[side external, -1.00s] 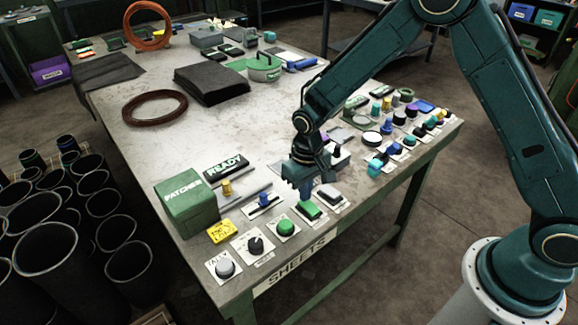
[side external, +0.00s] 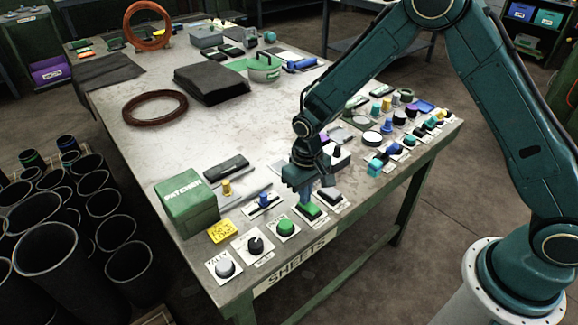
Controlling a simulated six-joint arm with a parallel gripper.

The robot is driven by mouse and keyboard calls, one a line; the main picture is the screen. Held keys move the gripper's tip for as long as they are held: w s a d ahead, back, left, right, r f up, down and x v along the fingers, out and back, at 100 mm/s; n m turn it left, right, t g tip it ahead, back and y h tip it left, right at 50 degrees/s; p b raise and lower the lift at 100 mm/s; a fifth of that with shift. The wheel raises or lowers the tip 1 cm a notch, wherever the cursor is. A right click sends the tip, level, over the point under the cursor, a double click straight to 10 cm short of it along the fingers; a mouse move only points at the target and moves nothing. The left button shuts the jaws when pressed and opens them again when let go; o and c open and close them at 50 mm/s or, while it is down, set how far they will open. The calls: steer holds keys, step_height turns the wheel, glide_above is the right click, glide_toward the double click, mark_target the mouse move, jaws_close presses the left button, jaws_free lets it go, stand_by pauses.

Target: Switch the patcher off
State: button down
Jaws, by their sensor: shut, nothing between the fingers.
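The patcher (side external: 187,207) is a green box with its name on the lid, at the near left of the bench. The small sign (side external: 226,168) behind it is dark. A row of controls runs along the near edge: a grey button (side external: 225,268), a black knob (side external: 256,245), a round green button (side external: 285,227) and a green rocker switch (side external: 310,211). My gripper (side external: 306,200) is shut and empty, pointing down at the rocker switch. It hides the back of the switch, and I cannot tell whether it touches.
Blue (side external: 263,200) and yellow (side external: 226,188) knobs stand on slide plates behind the buttons. More controls crowd the bench to the right. Black sleeves (side external: 86,215) stand on the left. The bench middle is fairly clear.

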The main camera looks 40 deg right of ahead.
steer(key=shift+r, duration=3.55)
steer(key=s+d+r+t, duration=0.1)
steer(key=s+d+r, duration=0.2)
steer(key=s+r, duration=0.35)
steer(key=s+d+r+t, duration=0.2)
steer(key=s+d+r, duration=0.1)
steer(key=r, duration=0.7)
steer(key=s+d+r+t, duration=0.1)
steer(key=s+d+r, duration=0.1)
steer(key=s, duration=0.6)
steer(key=s+d+r+t, duration=0.1)
steer(key=s+d+r, duration=0.1)
steer(key=s, duration=0.6)
steer(key=shift+r+t, duration=0.3)
steer(key=shift+r, duration=0.4)
